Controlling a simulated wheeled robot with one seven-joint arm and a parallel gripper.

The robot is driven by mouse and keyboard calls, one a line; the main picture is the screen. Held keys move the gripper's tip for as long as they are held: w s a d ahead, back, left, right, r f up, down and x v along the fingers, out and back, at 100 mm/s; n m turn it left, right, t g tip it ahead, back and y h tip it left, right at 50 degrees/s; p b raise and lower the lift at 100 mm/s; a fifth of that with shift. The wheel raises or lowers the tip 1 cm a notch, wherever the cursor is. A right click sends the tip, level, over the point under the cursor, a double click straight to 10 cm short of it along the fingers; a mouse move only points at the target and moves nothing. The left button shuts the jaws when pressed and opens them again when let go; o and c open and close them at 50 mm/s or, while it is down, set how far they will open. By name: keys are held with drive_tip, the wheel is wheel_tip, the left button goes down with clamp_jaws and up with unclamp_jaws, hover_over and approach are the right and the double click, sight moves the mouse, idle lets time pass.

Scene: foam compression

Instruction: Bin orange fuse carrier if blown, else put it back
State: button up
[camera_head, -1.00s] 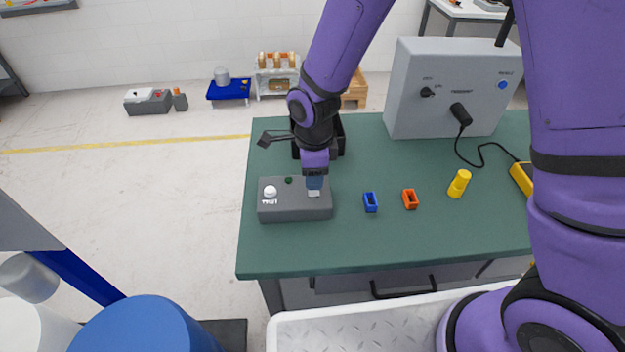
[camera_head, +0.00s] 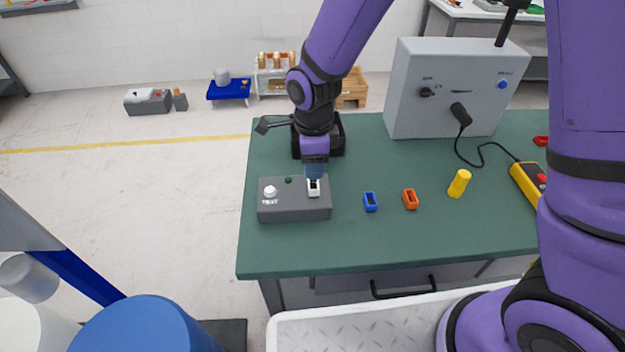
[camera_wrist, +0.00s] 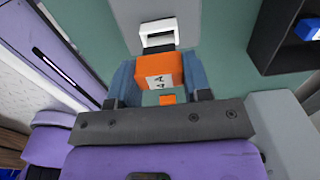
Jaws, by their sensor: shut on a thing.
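My gripper (camera_head: 314,178) is shut on the orange fuse carrier (camera_wrist: 160,72), which shows between the blue fingers in the wrist view. The carrier has a white label with dark marks. In the head view the carrier cannot be made out. A grey tester box (camera_head: 290,208) has a white socket (camera_head: 314,188), also in the wrist view (camera_wrist: 157,38). The socket looks empty, and the carrier is close beside it. The tester has a white TEST button (camera_head: 270,191) and a dark green lamp (camera_head: 288,180).
A black bin (camera_head: 340,137) is behind my gripper; a blue piece (camera_wrist: 308,28) lies inside it. A yellow cylinder (camera_head: 459,184), a yellow pendant (camera_head: 526,182) and a large grey cabinet (camera_head: 450,90) are to the right. The green table's front (camera_head: 370,245) is clear.

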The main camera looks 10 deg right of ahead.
drive_tip(key=shift+r, duration=1.05)
idle(1.1)
